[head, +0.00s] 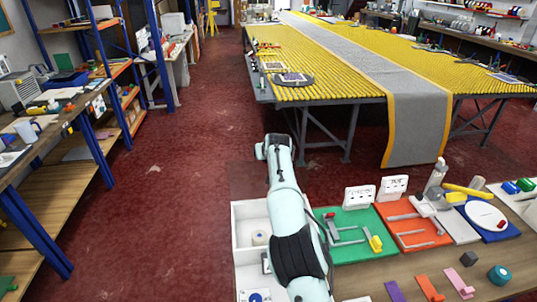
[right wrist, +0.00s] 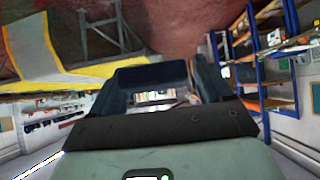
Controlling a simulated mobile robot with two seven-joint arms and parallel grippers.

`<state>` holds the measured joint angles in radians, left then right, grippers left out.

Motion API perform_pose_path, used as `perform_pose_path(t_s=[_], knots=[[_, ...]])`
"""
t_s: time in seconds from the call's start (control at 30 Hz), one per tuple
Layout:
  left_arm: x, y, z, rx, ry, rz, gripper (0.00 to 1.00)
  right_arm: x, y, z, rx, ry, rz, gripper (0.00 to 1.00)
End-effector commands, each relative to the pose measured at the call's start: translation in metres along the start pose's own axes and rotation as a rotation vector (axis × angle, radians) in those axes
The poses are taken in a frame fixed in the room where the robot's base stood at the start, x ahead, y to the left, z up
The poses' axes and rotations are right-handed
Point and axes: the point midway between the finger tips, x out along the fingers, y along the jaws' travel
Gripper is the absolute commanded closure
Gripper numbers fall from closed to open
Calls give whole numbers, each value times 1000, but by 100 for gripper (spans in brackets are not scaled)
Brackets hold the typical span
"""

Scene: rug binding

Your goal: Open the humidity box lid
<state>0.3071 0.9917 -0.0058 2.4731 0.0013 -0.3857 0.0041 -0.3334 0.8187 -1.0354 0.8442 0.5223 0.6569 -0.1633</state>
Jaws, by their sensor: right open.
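I cannot pick out a humidity box or its lid for certain in either view. My right gripper (right wrist: 163,88) shows in the right wrist view as dark fingers standing apart, with nothing seen between them. In the head view a pale arm of mine reaches up from the bottom over the left end of the near bench; its gripper is not clear there. My left gripper is not in view.
A white compartment tray (head: 242,245) lies beside my arm, partly hidden by it. Green (head: 350,252) and orange (head: 408,238) boards with fittings lie to its right. A blue-framed shelf (head: 100,168) stands left. The yellow slatted table (head: 335,60) is beyond. Red floor lies open between.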

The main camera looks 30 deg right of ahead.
Motion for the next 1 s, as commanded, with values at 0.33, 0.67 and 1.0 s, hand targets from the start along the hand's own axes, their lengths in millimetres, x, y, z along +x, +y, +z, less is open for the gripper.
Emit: perform_pose_path(t_s=[0.33,0.67,1.0], knots=[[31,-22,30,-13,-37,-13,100,-67,0,6,1,-3,-4,21],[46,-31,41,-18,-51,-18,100,-120,0,4,0,-5,-1,21],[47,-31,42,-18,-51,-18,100,-127,1,3,1,-7,1,21]])
